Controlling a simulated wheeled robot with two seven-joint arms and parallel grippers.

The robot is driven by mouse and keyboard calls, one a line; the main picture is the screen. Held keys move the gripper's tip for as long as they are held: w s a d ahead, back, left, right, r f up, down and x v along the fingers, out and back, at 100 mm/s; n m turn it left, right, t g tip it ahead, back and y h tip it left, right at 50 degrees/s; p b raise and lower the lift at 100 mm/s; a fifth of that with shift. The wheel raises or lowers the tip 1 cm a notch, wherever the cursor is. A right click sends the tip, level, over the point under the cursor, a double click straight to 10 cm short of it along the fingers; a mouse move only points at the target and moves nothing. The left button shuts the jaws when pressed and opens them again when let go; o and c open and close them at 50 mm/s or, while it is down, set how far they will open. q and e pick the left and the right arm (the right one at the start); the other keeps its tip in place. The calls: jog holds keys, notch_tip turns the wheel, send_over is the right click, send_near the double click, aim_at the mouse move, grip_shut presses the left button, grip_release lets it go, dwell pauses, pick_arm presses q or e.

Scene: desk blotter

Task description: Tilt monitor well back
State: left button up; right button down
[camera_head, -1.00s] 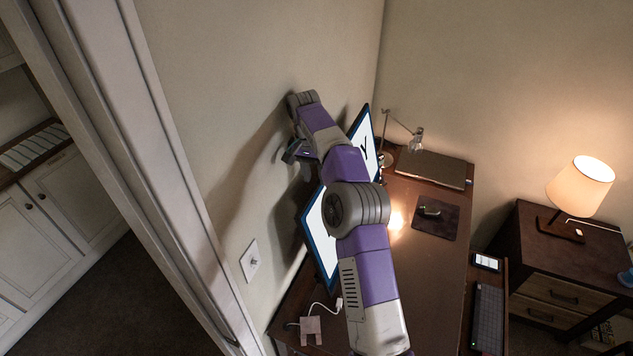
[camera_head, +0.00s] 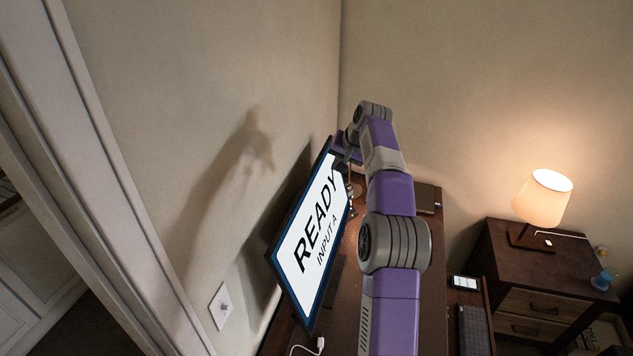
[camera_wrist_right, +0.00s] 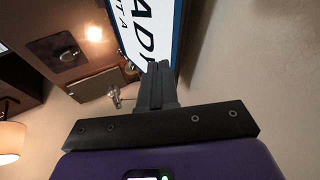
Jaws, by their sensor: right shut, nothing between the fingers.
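The monitor (camera_head: 322,238) has a white screen reading "READY INPUT A" and a dark blue frame. It stands on the desk beside the left wall, its screen facing right and toward me. My right arm reaches over the desk in front of it, with the right gripper (camera_head: 350,152) at the monitor's far upper corner. In the wrist view the right gripper's fingers (camera_wrist_right: 157,70) are shut and empty. Their tips overlap the edge of the monitor (camera_wrist_right: 146,28); I cannot tell whether they touch it. The monitor's stand is mostly hidden. My left gripper is out of view.
The desk (camera_head: 432,300) is partly hidden by my arm. A closed laptop (camera_head: 428,197) lies at its far end. A lit lamp (camera_head: 543,200) stands on a nightstand (camera_head: 540,262) at right. The wall (camera_head: 240,130) is close behind the monitor.

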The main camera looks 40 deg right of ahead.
send_near(310, 184)
notch_tip(310, 184, down, 3)
jog(key=s+d, duration=0.1)
jog(key=d, duration=0.1)
pick_arm(q)
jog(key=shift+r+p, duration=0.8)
jog(key=shift+p, duration=0.05)
pick_arm(e)
jog(key=shift+w+a+f, duration=0.25)
jog(key=shift+w+a, duration=0.05)
jog(key=shift+w, duration=0.3)
jog(key=shift+w+a+f, duration=0.25)
jog(key=shift+w+a, duration=0.05)
jog(key=shift+w, duration=0.35)
jog(key=shift+w+a+f, duration=0.25)
jog(key=shift+w+a, duration=0.05)
jog(key=shift+w, duration=0.3)
